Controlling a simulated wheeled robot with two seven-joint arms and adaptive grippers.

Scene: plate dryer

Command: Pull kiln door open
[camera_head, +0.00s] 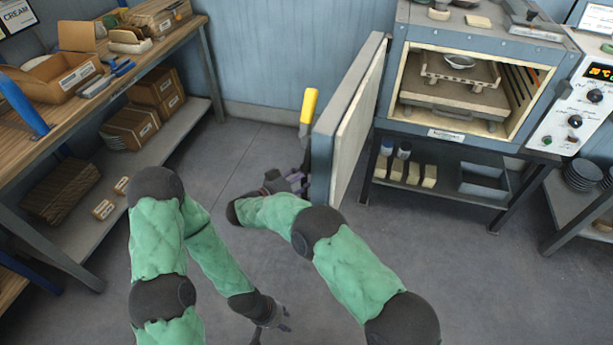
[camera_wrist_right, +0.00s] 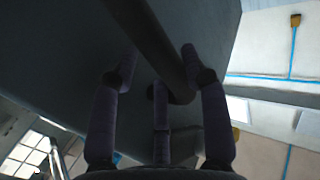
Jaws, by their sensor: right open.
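The kiln (camera_head: 478,125) stands at the upper right with its chamber exposed. Its door (camera_head: 345,120) is swung wide to the left, standing roughly edge-on to the head view. A yellow-topped dark handle (camera_head: 309,107) shows at the door's outer side. My right gripper (camera_head: 292,181) is at that outer side, partly hidden by the door's edge. In the right wrist view its open fingers (camera_wrist_right: 160,75) lie either side of a dark bar (camera_wrist_right: 168,50) near the door's dark face; contact is unclear. My left gripper (camera_head: 273,322) hangs low, open and empty, away from the door.
Inside the kiln is a shelf (camera_head: 455,95) with a small rack and dish. A lower shelf (camera_head: 450,185) holds bottles, blocks and a tray. A wooden workbench (camera_head: 110,85) with boxes stands left. A control panel (camera_head: 580,110) is at right. The floor between is clear.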

